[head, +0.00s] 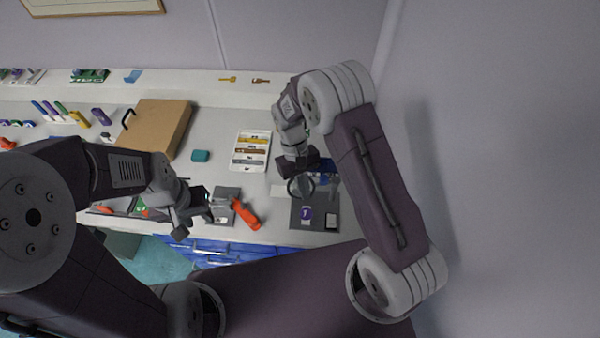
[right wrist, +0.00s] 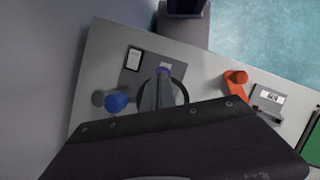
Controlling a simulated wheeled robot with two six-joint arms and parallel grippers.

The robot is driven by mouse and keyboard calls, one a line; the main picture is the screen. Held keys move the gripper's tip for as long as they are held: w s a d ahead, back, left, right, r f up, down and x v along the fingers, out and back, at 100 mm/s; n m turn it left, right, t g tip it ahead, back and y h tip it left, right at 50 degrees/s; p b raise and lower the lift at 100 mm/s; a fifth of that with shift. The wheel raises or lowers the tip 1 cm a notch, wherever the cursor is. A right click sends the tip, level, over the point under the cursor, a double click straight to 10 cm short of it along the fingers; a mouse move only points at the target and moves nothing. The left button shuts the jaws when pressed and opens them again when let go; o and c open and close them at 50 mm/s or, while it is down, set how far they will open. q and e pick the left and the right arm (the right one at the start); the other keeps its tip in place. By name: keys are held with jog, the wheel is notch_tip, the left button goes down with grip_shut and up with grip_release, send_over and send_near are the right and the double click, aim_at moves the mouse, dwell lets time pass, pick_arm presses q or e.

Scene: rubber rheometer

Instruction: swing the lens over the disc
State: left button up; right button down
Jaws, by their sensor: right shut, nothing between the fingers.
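A dark grey pad (head: 322,222) lies on the right part of the bench, with a purple disc (head: 306,214) and a small white-faced square (head: 331,220) on it. The lens, a dark ring (head: 289,188), is behind the disc, under my right gripper (head: 303,180). In the right wrist view the ring (right wrist: 184,90) shows around the fingers, and the purple disc (right wrist: 163,70) shows just past their tips. My right gripper is shut and empty; contact with the ring is unclear. My left gripper (head: 212,204) is beside a grey device (head: 227,193); its fingers are unclear.
A blue knob (right wrist: 116,102) stands beside the pad. The wall is close on the right.

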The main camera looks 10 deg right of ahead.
jog(key=shift+s+d+n+h, duration=0.2)
jog(key=shift+s+n, duration=0.3)
jog(key=shift+n, duration=0.05)
jog(key=shift+s+d+n+h, duration=0.2)
jog(key=shift+s+n, duration=0.3)
jog(key=shift+n, duration=0.05)
